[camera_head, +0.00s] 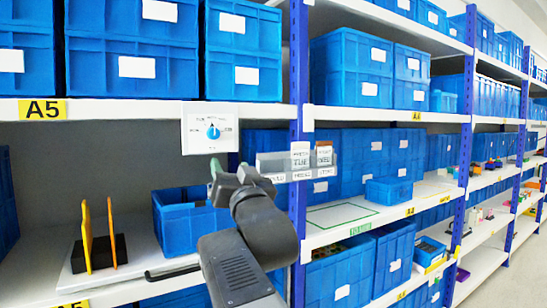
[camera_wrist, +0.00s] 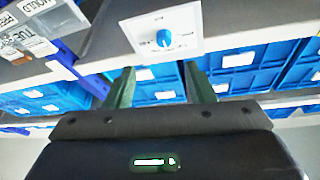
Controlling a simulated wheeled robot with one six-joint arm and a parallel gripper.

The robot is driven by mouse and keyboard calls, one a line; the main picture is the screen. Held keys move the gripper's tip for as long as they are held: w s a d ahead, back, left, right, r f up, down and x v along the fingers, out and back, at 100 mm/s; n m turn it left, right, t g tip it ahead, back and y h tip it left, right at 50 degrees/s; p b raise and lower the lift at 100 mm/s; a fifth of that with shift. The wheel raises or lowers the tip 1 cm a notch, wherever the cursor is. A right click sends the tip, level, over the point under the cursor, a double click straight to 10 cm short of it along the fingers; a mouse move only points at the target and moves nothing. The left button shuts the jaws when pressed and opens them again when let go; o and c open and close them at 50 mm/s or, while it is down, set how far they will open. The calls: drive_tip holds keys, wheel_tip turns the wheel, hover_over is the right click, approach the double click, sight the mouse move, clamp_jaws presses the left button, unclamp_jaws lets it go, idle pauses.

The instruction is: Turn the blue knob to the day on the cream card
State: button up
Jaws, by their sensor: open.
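The blue knob (camera_head: 213,132) is on a white dial plate (camera_head: 198,146) fixed to the front of the upper shelf. Its pointer looks roughly upward; the printing around it is too small to read. In the wrist view the knob (camera_wrist: 164,38) is beyond the fingertips, near the top middle. My gripper (camera_head: 229,172) is open and empty, below and slightly right of the plate, apart from it. In the wrist view my gripper (camera_wrist: 158,72) has its green fingers spread. A pale card (camera_head: 300,156) that seems to read TUE stands in a clear rack; I cannot tell whether it is cream.
The clear rack (camera_head: 270,167) right of the plate also holds a brown-edged card (camera_head: 324,155). Blue bins (camera_head: 132,70) fill the shelves above. Below are an open blue bin (camera_head: 180,222) and orange upright panels (camera_head: 112,232). A blue post (camera_head: 299,75) stands at right.

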sight(214, 136)
drive_tip(key=x, duration=0.4)
drive_tip(key=p+x, duration=0.1)
drive_tip(key=x, duration=0.4)
drive_tip(key=p+x, duration=0.1)
drive_tip(key=x, duration=0.4)
drive_tip(key=shift+s+a+r, duration=0.2)
drive_tip(key=shift+s+r, duration=0.05)
drive_tip(key=shift+r, duration=0.05)
drive_tip(key=c, duration=1)
drive_tip(key=shift+f+n, duration=0.1)
drive_tip(key=shift+n, duration=0.3)
